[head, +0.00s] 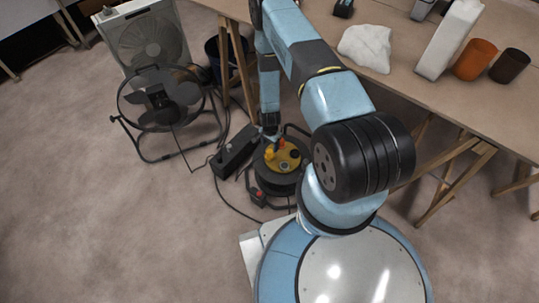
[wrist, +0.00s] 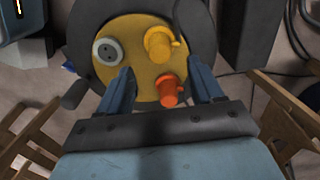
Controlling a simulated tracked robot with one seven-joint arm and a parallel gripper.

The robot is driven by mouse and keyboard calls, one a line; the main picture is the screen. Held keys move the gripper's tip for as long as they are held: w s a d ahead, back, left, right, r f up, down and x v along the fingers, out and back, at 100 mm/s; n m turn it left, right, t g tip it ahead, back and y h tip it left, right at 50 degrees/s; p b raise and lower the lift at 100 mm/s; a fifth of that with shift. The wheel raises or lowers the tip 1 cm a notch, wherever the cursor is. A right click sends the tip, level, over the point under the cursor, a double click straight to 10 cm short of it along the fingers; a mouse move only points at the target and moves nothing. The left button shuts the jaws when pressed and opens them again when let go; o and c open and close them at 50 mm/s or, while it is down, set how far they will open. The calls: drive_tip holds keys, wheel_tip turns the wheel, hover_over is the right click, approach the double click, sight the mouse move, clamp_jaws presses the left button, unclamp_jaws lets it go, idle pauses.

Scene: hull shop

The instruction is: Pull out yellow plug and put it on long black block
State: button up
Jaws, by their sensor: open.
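The yellow plug (wrist: 160,45) sits in the yellow face of a round black cable reel, with its cord running upward in the wrist view. It shows small in the head view (head: 269,153). An orange-red plug (wrist: 171,91) sits beside it on the same face. My gripper (wrist: 163,68) is open, its fingers apart above the reel face. The orange-red plug appears between the fingers, and the yellow plug lies just past their tips. The long black block (head: 234,152) lies on the floor left of the reel. A dark block, likely the same one, shows at upper right (wrist: 250,32).
The cable reel (head: 272,185) stands on the floor, with a grey round socket (wrist: 107,52) on its face. A round fan (head: 160,97) and a box fan (head: 150,45) stand at left. Table trestle legs (head: 238,60) rise close behind the reel. Cables cross the floor.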

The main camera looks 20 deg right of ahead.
sight(270, 151)
drive_tip(key=shift+f, duration=3.95)
drive_tip(key=shift+c, duration=0.5)
clamp_jaws()
drive_tip(key=shift+r, duration=0.1)
drive_tip(key=shift+r, duration=2.9)
